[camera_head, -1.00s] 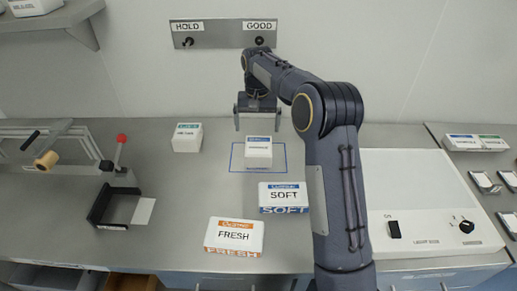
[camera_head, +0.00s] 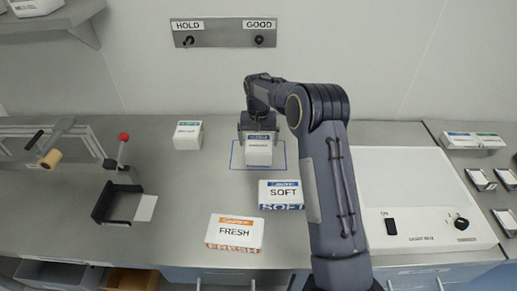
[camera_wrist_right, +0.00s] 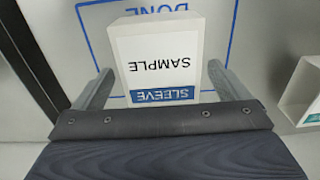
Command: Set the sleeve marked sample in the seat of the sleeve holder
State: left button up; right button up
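The sleeve marked sample is a white box with a blue band (camera_head: 259,152), standing inside a blue outline on the counter; in the right wrist view its label SAMPLE SLEEVE (camera_wrist_right: 160,60) reads upside down. My right gripper (camera_head: 259,130) is at the box's far side, with its fingers (camera_wrist_right: 160,88) open on either side of the box and gaps showing beside it. A black open-sided bracket (camera_head: 103,203) with a white plate beside it stands at the left; it looks like the sleeve holder, though no label shows. My left gripper is not in view.
A FRESH box (camera_head: 235,232) and a SOFT box (camera_head: 281,194) stand nearer the front edge. A green-banded box (camera_head: 187,135) stands left of the outline. A red-knobbed lever (camera_head: 123,138) rises behind the bracket. A white light box (camera_head: 420,190) lies right of my arm.

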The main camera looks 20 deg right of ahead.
aim_at(258, 143)
jog(key=c, duration=0.8)
jog(key=shift+r, duration=0.15)
jog(key=shift+r, duration=0.25)
notch_tip(258, 143, up, 2)
jog(key=shift+r+b, duration=0.15)
jog(key=shift+b, duration=0.2)
jog(key=s+a+r+b, duration=0.1)
jog(key=s+r, duration=0.2)
jog(key=s, duration=0.1)
jog(key=s+a+r+b, duration=0.1)
jog(key=s+r+b, duration=0.1)
jog(key=s, duration=0.3)
jog(key=s+a+r+b, duration=0.1)
jog(key=s+r, duration=0.3)
jog(key=r, duration=0.1)
jog(key=shift+s+a+b, duration=0.25)
jog(key=shift+s+b, duration=0.1)
